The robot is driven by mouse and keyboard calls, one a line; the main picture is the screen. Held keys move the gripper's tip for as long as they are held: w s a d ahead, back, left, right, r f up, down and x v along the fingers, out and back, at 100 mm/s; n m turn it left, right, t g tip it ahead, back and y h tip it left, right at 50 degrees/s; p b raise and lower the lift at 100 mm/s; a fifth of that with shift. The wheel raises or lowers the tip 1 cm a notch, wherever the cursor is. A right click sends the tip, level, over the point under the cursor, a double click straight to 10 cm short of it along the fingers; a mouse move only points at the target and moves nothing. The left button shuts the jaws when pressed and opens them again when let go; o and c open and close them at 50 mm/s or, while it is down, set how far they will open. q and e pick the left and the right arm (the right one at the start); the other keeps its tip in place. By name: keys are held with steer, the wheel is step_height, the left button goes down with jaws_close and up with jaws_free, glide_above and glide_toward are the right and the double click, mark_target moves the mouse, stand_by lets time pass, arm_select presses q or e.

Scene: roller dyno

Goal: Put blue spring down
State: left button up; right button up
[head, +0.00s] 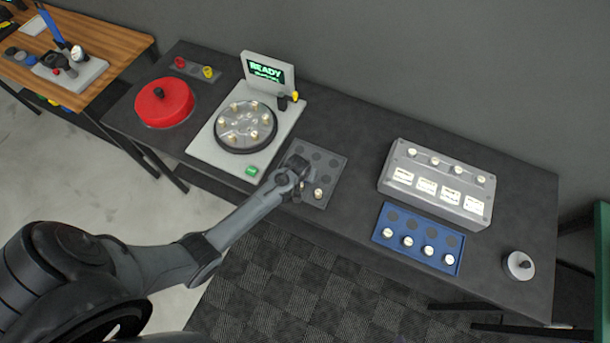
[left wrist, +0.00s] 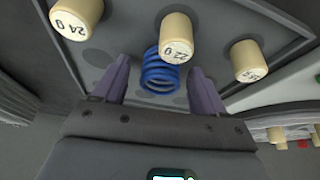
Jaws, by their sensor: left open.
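A blue spring (left wrist: 160,72) shows in the left wrist view, between the fingers of my left gripper (left wrist: 157,78). The fingers are open, with a gap on both sides of the spring. The spring appears to be on the dark grey tray (head: 332,160), next to a cream cylinder marked 22 g (left wrist: 178,38). Other cream cylinders stand at left (left wrist: 76,17) and right (left wrist: 247,61). In the head view my left gripper (head: 297,170) is low over the tray's left part and hides the spring. My right gripper is not in view.
Left of the tray is a round-plate machine (head: 204,143) with a lit screen and a red disc (head: 164,102). The bench between tray and box is clear.

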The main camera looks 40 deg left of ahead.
arm_select(q)
steer(key=c, duration=1.2)
steer(key=shift+r, duration=0.15)
